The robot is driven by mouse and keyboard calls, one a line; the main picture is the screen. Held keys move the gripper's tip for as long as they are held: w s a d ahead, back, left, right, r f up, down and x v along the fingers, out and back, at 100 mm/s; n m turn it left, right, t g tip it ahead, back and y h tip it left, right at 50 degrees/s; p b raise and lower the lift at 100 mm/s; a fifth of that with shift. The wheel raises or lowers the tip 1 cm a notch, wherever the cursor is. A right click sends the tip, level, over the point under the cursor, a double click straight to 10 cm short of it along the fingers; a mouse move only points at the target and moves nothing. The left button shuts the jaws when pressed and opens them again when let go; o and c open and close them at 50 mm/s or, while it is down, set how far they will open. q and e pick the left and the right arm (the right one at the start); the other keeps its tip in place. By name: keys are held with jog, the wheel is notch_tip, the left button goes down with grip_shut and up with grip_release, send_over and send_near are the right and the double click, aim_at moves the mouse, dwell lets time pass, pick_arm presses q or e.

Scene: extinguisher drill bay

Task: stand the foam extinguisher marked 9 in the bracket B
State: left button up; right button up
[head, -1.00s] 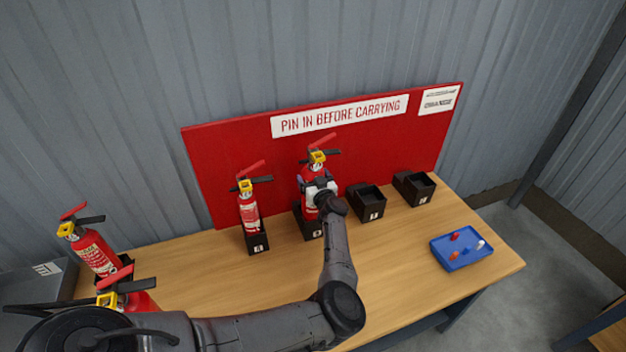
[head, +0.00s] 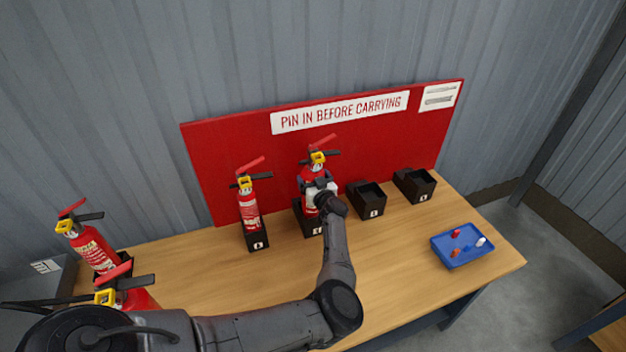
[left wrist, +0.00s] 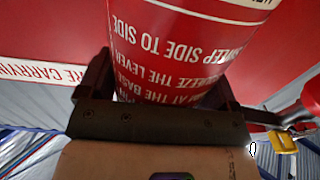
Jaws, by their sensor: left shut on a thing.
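A red extinguisher (head: 313,174) with a yellow collar, black handle and red lever stands upright at the second bracket from the left (head: 299,218). My left gripper (head: 318,188) is shut around its body from the front. In the left wrist view its red body (left wrist: 190,45), with white lettering, sits between the two dark fingers (left wrist: 155,95). The gripper and arm hide part of the body and bracket, so I cannot tell if it is fully seated. Its number and the bracket letters are too small to read. My right gripper is not in view.
Another extinguisher (head: 249,210) stands in the leftmost bracket (head: 257,241). Two empty brackets, one (head: 367,200) and another (head: 414,185), are to the right. A blue tray (head: 463,262) holds small items. Two more extinguishers, one (head: 96,250) and a nearer one (head: 138,299), are at left.

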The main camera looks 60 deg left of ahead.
pick_arm(q)
jog(key=shift+a+r, duration=0.1)
jog(key=shift+r, duration=0.25)
jog(key=o, duration=1.1)
jog(key=shift+o, duration=0.4)
jog(key=shift+w, duration=0.1)
jog(key=p+v, duration=0.8)
jog(key=v, duration=0.5)
jog(key=shift+d, duration=0.4)
